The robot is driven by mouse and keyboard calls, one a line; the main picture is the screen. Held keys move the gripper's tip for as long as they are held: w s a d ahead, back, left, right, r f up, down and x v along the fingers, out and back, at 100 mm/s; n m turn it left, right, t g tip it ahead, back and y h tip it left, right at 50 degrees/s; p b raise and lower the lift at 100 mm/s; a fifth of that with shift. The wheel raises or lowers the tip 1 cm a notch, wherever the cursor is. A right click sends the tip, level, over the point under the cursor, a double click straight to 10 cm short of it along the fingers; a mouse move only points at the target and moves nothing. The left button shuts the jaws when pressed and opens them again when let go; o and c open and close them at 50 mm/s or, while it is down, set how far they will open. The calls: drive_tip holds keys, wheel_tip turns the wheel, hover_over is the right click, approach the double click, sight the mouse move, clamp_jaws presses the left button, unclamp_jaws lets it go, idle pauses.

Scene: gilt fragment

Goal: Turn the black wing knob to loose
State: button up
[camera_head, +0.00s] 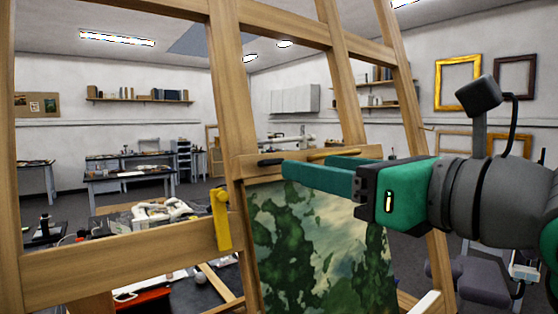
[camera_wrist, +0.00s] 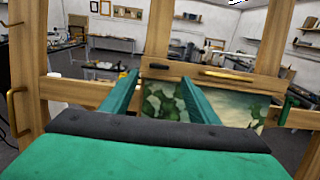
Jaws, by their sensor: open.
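The black wing knob (camera_head: 270,162) sits on the wooden cross block (camera_head: 253,172) of the easel, just above a green landscape painting (camera_head: 320,240). It also shows in the wrist view (camera_wrist: 158,66) as a small dark bar, lying roughly level. My gripper (camera_head: 286,170) is open and empty, with its long green fingers reaching toward the block. In the wrist view the two fingertips (camera_wrist: 158,78) stand apart to either side of the knob, slightly lower in the picture. I cannot tell how far the tips are from the knob, and no contact shows.
A brass-coloured bar (camera_head: 333,153) lies on the same block, right of the knob. A yellow lever (camera_head: 221,218) hangs on the easel's left side. Easel posts (camera_head: 226,85) and rails surround the painting. A cluttered work table (camera_head: 120,215) stands behind the easel.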

sight(275, 159)
drive_tip(key=x, duration=1)
drive_tip(key=c, duration=1.1)
drive_tip(key=shift+o, duration=0.3)
